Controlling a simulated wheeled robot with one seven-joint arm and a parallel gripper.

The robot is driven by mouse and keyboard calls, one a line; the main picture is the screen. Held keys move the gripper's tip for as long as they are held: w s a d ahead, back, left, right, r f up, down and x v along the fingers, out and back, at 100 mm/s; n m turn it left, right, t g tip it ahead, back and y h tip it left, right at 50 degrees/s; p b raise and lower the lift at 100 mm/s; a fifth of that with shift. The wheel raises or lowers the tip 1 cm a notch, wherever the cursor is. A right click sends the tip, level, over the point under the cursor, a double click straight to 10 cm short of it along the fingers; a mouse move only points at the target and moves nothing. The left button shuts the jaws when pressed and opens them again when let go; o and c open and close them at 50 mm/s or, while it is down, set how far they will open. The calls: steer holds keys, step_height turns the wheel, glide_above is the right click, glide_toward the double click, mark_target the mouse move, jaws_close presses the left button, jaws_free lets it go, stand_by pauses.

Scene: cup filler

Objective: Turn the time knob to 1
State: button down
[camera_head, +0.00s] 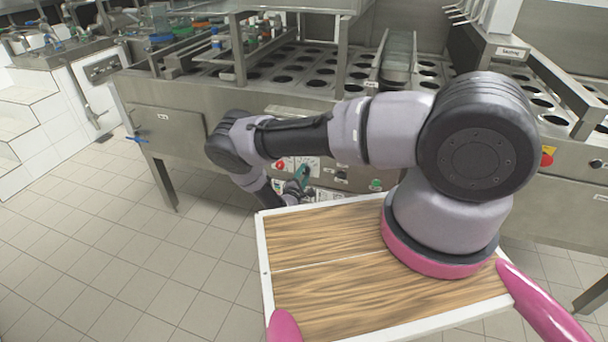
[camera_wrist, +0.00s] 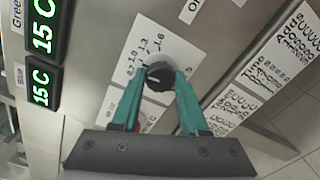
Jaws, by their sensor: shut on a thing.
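The time knob (camera_wrist: 159,74) is a small dark round knob on a white dial plate (camera_wrist: 135,62) printed with numbers such as 1.3 and 1.6. In the wrist view my gripper (camera_wrist: 160,82), with green fingers, is shut on the knob, one finger on each side. The lower part of the dial and some of its numbers are hidden by the fingers. In the head view my gripper (camera_head: 302,178) is small and at the machine's front panel, and the knob itself cannot be made out there.
Two green displays reading 15 C (camera_wrist: 42,32) sit at the left of the panel. A white sheet of printed text (camera_wrist: 268,75) is at the right. In the head view a red button (camera_head: 280,165) and a green button (camera_head: 376,184) are near my gripper. Tiled floor (camera_head: 130,240) lies open at the left.

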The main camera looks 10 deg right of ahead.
steer(key=shift+m, duration=0.7)
steer(key=shift+c, duration=2.1)
jaws_free()
steer(key=v, duration=1.1)
